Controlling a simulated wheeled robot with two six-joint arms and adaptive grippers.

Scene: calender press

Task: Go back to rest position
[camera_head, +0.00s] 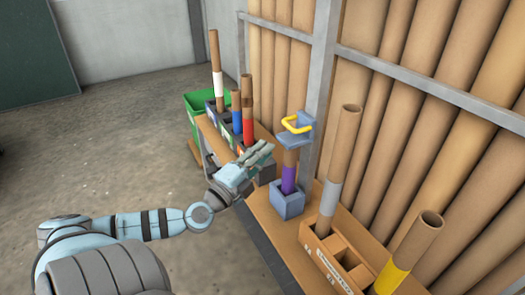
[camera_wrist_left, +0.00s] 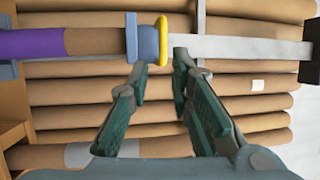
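My left gripper (camera_head: 262,155) reaches in over the near edge of the wooden bench (camera_head: 272,215). It also shows in the left wrist view (camera_wrist_left: 160,66), where its two fingers are spread apart with nothing between them. A purple-banded tube (camera_head: 289,172) stands in a blue-grey holder (camera_head: 287,202), just right of the gripper. A blue-grey cap (camera_head: 295,135) with a yellow handle (camera_head: 297,124) sits at its top. The yellow handle also shows beyond the fingertips in the wrist view (camera_wrist_left: 163,40). My right gripper is not in view.
A wooden box (camera_head: 335,265) holds a grey-banded tube (camera_head: 338,160) and a yellow-banded tube (camera_head: 410,258). White-banded (camera_head: 218,83), blue-banded (camera_head: 236,118) and red-banded (camera_head: 248,122) tubes stand further back. A green bin (camera_head: 196,103) is beyond. Large rolls (camera_head: 400,80) line the wall; the left floor is clear.

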